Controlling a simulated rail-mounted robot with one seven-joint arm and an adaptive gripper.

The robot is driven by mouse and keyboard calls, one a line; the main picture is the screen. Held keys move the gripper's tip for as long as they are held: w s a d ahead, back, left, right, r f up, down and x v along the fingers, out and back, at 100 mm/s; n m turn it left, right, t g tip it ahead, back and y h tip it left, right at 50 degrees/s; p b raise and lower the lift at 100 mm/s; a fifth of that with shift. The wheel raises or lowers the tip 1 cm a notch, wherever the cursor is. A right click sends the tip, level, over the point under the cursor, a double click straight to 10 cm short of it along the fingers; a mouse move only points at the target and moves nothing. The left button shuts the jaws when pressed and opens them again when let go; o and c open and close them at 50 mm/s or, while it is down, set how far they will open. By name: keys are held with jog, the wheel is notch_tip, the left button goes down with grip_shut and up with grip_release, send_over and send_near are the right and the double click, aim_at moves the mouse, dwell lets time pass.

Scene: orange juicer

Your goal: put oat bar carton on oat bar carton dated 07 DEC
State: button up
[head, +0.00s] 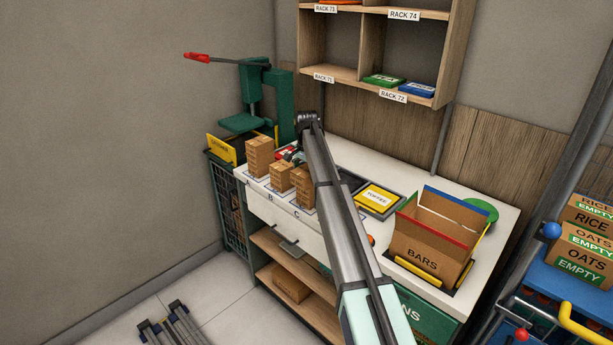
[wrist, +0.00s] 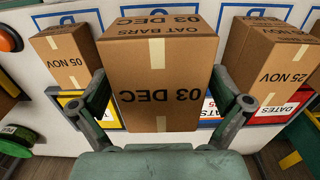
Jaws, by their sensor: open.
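In the wrist view a brown oat bar carton (wrist: 160,72) stands in the middle, marked OAT BARS and 03 DEC upside down to me. My gripper (wrist: 167,98) is open, with one finger on each side of this carton; I cannot tell whether they touch it. A carton marked 05 NOV (wrist: 66,58) stands to its left and one marked 25 NOV (wrist: 270,62) to its right. In the head view, brown cartons stand on the left of the counter (head: 259,157), (head: 281,177), (head: 303,187). My arm partly hides the gripper there. I see no 07 DEC date.
A green press (head: 253,95) with a red-tipped lever stands at the back left. Right of my arm are a yellow TOFFEE tray (head: 375,198) and an open BARS box (head: 430,240). A wall rack (head: 380,45) hangs above. A blue cart (head: 565,280) stands at the right.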

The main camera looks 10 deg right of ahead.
aim_at(307, 169)
notch_tip(307, 169, up, 12)
jog(key=b, duration=0.3)
jog(key=shift+r+b, duration=0.1)
jog(key=shift+b, duration=0.25)
